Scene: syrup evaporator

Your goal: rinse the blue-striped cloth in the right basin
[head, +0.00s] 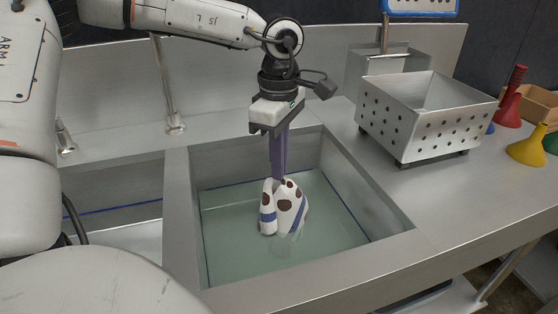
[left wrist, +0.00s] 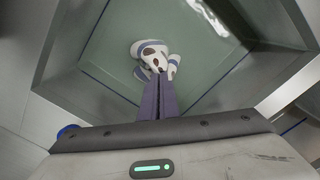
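The blue-striped cloth (head: 284,207) is white with blue stripes and dark brown spots. It hangs bunched below my left gripper (head: 279,178), at the surface of the water in the right basin (head: 375,185); its lower part looks to be in the water. The gripper points straight down with its purple fingers together on the cloth's top. In the left wrist view the cloth (left wrist: 153,56) shows at the tips of the closed fingers (left wrist: 158,82). My right gripper is not in view.
A perforated metal bin (head: 428,115) stands on the counter right of the basin. Red and yellow funnels (head: 527,147) stand at the far right. A second basin (head: 115,205) lies to the left, past a metal divider (head: 178,205). A faucet post (head: 168,85) rises behind.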

